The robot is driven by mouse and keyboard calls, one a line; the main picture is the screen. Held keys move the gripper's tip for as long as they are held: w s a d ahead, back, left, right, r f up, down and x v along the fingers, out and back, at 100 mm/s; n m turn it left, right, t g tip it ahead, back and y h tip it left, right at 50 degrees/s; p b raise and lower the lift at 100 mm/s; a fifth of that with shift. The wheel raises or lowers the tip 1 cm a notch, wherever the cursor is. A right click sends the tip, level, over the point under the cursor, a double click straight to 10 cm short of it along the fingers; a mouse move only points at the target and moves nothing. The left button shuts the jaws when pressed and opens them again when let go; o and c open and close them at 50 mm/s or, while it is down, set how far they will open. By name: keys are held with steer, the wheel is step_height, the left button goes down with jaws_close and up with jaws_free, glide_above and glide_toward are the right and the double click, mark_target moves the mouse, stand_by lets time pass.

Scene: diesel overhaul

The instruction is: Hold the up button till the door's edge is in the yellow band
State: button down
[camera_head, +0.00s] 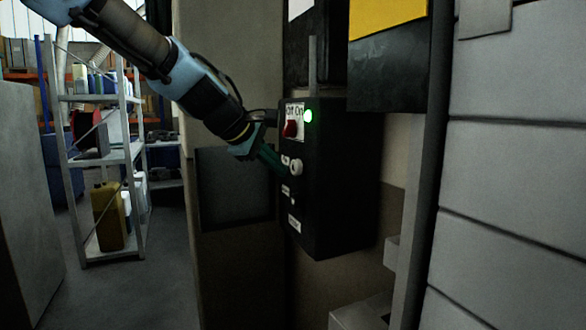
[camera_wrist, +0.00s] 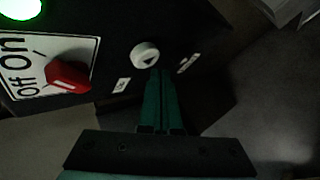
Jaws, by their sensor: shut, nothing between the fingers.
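A black control box (camera_head: 340,185) hangs on the wall. A white round button (camera_head: 296,167) with a dark triangle sits on its face and also shows in the wrist view (camera_wrist: 143,52). My gripper (camera_head: 283,170) is shut and empty. In the wrist view its green fingertips (camera_wrist: 159,72) are at the button's rim; I cannot tell whether they touch or press it. The grey slatted surface (camera_head: 510,190) at the right looks like the door; its edge is not clearly seen. A yellow panel (camera_head: 388,14) shows at the top; I cannot tell if it is the band.
A red switch (camera_head: 290,130) marked Off and On and a lit green lamp (camera_head: 308,115) are above the button. Small white labels are on the box. A shelf rack (camera_head: 105,160) with a yellow canister (camera_head: 108,215) stands at the left. The floor between is clear.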

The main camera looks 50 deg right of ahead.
steer(key=shift+s+d, duration=0.15)
steer(key=shift+d, duration=0.15)
